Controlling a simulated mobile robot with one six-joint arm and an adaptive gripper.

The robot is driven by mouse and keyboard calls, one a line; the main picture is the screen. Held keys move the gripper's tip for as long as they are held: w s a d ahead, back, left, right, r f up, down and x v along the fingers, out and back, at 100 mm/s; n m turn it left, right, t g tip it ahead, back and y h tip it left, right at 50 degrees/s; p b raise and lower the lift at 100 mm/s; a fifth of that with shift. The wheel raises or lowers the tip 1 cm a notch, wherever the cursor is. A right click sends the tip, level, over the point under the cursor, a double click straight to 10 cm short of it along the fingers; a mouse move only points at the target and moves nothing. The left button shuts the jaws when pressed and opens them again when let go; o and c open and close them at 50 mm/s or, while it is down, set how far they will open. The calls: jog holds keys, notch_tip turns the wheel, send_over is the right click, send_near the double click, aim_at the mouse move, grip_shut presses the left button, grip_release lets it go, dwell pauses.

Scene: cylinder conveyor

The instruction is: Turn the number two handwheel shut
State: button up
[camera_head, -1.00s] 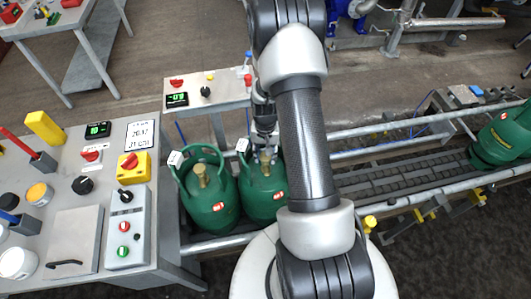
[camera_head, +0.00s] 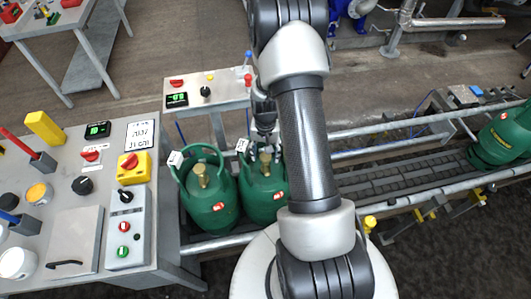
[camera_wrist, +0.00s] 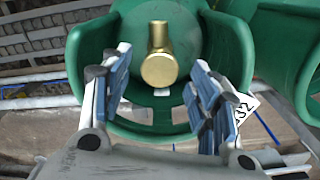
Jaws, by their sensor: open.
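Two green gas cylinders stand side by side on the conveyor in the head view, the left one (camera_head: 212,207) and the right one (camera_head: 262,205). Each has a collar with a white tag and a brass valve top. My gripper (camera_head: 265,147) is over the right cylinder's collar, partly hidden by my arm. In the wrist view a brass valve top (camera_wrist: 158,60) sits inside a green collar (camera_wrist: 238,45). My open gripper (camera_wrist: 158,90) has one finger on each side of it, apart from it. A white tag (camera_wrist: 243,107) with dark digits, hard to read, is beside the right finger.
A control bench (camera_head: 170,240) with knobs, buttons and a display stands at left. A smaller panel stand (camera_head: 225,90) is behind the cylinders. Conveyor rails (camera_head: 440,190) run right to another green cylinder (camera_head: 500,140). The belt between is clear.

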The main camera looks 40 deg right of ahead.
notch_tip(320, 180, up, 11)
dwell(0.3)
jog(key=shift+r, duration=0.1)
dwell(0.4)
notch_tip(320, 180, up, 8)
jog(key=n+t, duration=0.1)
jog(key=n, duration=0.1)
send_over(265, 156)
jog(key=a, duration=0.4)
jog(key=s+a+r+n+t, duration=0.1)
jog(key=s+a+r+n, duration=0.1)
jog(key=s+a+r, duration=0.35)
jog(key=s+a+r+n+t, duration=0.2)
jog(key=s+a+r+n, duration=0.2)
jog(key=s+a+r, duration=0.6)
jog(key=shift+s+r+n+t, duration=0.15)
jog(key=shift+s+n+t, duration=0.15)
jog(key=shift+s, duration=0.45)
jog(key=shift+s+a, duration=0.1)
jog(key=shift+s, duration=0.25)
